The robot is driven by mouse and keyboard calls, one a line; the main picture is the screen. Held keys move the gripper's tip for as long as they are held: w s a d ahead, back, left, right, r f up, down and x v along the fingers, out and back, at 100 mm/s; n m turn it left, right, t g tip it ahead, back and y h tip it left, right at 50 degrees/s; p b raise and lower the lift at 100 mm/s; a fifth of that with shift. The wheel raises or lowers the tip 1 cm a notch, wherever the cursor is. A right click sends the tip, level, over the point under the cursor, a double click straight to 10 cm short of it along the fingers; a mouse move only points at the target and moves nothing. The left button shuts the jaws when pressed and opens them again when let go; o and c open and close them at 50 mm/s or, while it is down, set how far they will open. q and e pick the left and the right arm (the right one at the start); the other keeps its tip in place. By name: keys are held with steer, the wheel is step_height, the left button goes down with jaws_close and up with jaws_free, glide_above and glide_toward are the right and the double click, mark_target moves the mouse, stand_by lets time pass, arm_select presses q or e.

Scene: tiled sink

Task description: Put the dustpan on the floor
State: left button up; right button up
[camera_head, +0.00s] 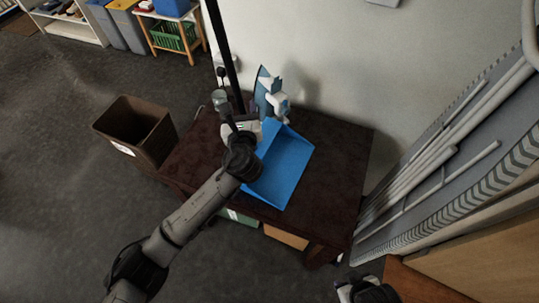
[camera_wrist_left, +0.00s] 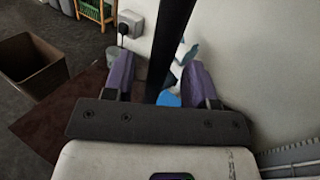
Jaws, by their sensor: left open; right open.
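The blue dustpan (camera_head: 283,168) lies on the dark red-brown table (camera_head: 340,150), with its broad pan toward the front. A tall black pole (camera_head: 222,45) rises at its back left; whether it is joined to the dustpan is hidden. My left gripper (camera_head: 240,110) is open above the back of the dustpan. In the left wrist view, the pole (camera_wrist_left: 172,40) passes between the purple fingers without visible grip, and a bit of blue shows below. My right gripper (camera_head: 362,290) is partly in view at the bottom edge, away from the table; its fingers are unclear.
A blue-and-white iron-like item (camera_head: 272,92) stands behind the dustpan. A brown bin (camera_head: 138,130) stands left of the table. An ironing board (camera_head: 440,170) leans at the right. Grey floor (camera_head: 60,190) is open at the left. Bins and shelves stand at the back left.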

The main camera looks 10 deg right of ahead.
arm_select(q)
steer(key=shift+w+r, duration=0.15)
steer(key=shift+w, duration=1.55)
steer(key=shift+c, duration=0.5)
jaws_close()
steer(key=shift+r, duration=0.1)
